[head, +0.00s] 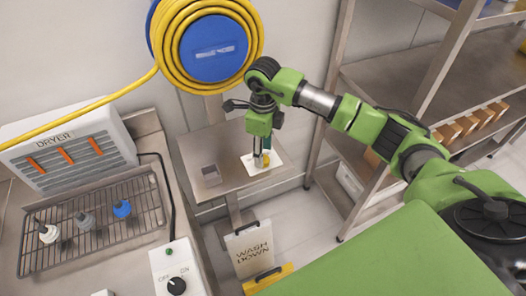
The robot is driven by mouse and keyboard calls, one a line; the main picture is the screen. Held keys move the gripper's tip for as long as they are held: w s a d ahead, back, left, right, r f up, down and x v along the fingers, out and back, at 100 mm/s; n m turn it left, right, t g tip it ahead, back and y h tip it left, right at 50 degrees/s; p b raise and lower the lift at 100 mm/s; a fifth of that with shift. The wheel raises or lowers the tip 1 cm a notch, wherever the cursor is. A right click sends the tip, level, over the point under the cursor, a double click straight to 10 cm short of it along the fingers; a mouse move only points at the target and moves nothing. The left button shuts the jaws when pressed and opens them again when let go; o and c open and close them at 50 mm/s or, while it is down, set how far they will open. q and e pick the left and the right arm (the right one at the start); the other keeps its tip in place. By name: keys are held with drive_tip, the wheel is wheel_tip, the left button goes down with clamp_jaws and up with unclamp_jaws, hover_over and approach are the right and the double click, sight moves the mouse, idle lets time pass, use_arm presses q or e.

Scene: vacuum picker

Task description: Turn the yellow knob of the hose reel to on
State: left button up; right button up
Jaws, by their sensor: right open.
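The hose reel (212,48) has a blue hub wound with yellow hose and stands at the top, left of centre. Below it is a grey metal shelf (215,140) with a white plate (276,169). A small yellow piece, which looks like the yellow knob (264,161), shows on the plate. My right gripper (261,152) points down right over it and is open, with its fingers close to or around the knob. The fingers partly hide the knob, so its setting and any contact cannot be told. My left gripper is not in view.
A dryer (68,150) and a wire rack (90,222) with several small nozzles stand at left. A white box with a black OFF/ON knob (176,286) is at the bottom. Metal shelving (400,65) stands at right.

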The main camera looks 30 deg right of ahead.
drive_tip(key=shift+f, duration=1.2)
drive_tip(key=c, duration=1.1)
